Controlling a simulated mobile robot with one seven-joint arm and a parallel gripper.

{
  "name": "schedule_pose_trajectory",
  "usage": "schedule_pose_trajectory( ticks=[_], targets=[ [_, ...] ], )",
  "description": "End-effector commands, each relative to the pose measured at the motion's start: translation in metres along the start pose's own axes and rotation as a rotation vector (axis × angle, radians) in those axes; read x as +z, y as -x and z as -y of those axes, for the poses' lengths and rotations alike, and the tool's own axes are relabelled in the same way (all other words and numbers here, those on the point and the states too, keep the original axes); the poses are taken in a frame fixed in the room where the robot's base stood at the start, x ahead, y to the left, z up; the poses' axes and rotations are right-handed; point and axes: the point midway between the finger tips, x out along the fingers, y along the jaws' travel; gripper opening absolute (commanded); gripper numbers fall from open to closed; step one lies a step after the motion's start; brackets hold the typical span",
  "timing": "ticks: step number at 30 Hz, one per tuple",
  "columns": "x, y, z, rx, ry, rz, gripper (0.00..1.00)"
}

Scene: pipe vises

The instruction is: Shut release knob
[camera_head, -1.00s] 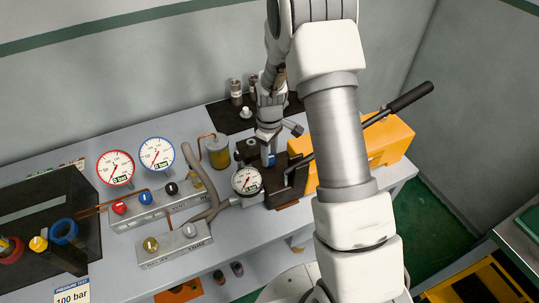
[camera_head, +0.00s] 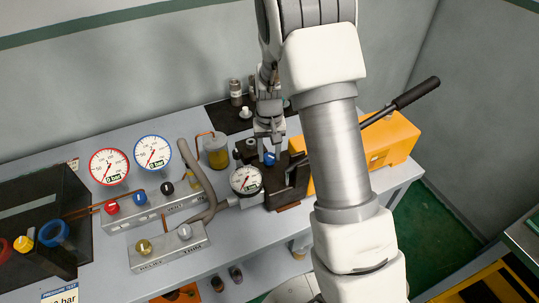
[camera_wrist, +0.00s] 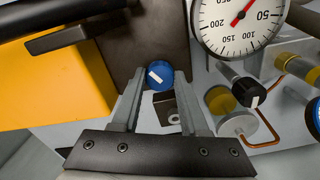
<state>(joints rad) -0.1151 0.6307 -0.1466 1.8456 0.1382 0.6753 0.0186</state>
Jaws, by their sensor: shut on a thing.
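The blue release knob (camera_head: 269,158) sits on the dark pump block beside the pressure gauge. In the wrist view the blue knob (camera_wrist: 159,75) has a white mark that lies slanted. My gripper (camera_head: 269,151) reaches down from above onto the knob. In the wrist view, the fingertips of my gripper (camera_wrist: 159,76) stand on either side of the knob and are shut on it. The knob's lower side is hidden. The white gauge (camera_head: 246,180) beside the block also shows in the wrist view (camera_wrist: 238,22), with a red needle.
An orange pump body (camera_head: 392,142) with a long black-gripped lever (camera_head: 415,93) stands at the right. A small yellow-filled reservoir (camera_head: 217,152) and a grey hose (camera_head: 196,172) are left of my gripper. A valve manifold (camera_head: 170,248) lies at the front left.

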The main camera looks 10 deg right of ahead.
Motion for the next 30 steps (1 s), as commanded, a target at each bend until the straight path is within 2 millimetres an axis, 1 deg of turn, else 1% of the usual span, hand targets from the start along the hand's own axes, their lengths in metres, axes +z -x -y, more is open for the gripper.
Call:
schedule_pose_trajectory(
  ticks=[6, 15, 21, 30],
  targets=[
    [-0.0003, -0.0003, 0.0005, 0.0, -0.203, -0.001, 0.0],
    [-0.0003, 0.0003, 0.0012, 0.0, -0.437, -0.001, 0.0],
    [-0.0005, 0.0004, 0.0008, 0.001, -0.539, 0.0, 0.0],
    [-0.0005, 0.0005, 0.0014, 0.0, -0.605, 0.0, 0.0]
  ],
)
